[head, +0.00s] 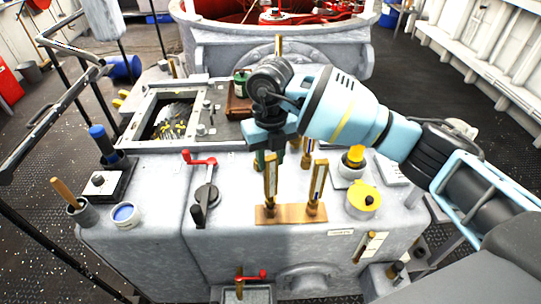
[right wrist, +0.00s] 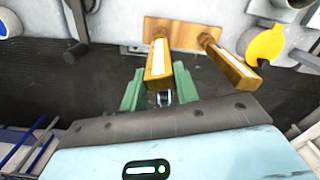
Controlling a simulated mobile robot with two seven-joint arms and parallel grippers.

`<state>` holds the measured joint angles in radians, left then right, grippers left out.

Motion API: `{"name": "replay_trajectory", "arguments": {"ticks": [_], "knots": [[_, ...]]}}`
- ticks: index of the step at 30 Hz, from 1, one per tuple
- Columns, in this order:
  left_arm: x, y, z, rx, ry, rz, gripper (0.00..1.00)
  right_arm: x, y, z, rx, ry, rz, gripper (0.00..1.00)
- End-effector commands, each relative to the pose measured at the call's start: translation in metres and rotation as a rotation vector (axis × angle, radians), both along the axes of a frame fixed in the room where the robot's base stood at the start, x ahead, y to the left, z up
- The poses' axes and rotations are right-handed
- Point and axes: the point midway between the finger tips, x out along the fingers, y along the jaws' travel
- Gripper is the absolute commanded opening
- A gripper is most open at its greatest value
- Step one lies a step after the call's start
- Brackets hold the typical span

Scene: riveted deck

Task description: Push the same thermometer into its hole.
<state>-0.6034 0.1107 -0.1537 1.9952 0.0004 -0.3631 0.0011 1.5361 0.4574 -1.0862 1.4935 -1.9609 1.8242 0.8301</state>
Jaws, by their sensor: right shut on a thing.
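Two brass thermometers with pale faces stand side by side on a bronze base plate (head: 291,215) on the grey console. The left thermometer (head: 270,181) and the right thermometer (head: 318,186) both look roughly upright in the head view. In the right wrist view, the left thermometer (right wrist: 159,62) reaches in between the green fingers of my right gripper (right wrist: 159,92), which is shut on it. The other thermometer (right wrist: 232,62) stands free to the right. In the head view my right gripper (head: 270,158) is at the left thermometer's upper end. Its holes are hidden. My left gripper is out of view.
A yellow-capped fitting (head: 363,198) stands right of the base plate. A red-handled lever (head: 199,159) is to its left. The console front between lever and base plate is clear.

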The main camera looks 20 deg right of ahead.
Motion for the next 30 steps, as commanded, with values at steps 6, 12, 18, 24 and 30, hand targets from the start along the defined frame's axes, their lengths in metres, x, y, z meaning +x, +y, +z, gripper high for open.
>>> {"name": "replay_trajectory", "arguments": {"ticks": [6,12,18,24,30], "knots": [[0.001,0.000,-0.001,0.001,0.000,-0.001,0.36,0.000,0.000,0.001,0.000,-0.001,0.000,0.00],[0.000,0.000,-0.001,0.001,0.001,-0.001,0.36,0.000,0.000,-0.002,0.000,-0.001,0.000,0.00],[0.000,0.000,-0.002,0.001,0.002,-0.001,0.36,0.000,0.000,-0.006,0.000,-0.001,0.000,0.00],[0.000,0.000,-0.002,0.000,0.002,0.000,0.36,0.000,0.000,-0.009,0.000,-0.001,0.000,0.00],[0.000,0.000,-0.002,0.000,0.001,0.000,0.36,0.000,0.000,-0.013,0.000,-0.001,0.000,0.00]]}}
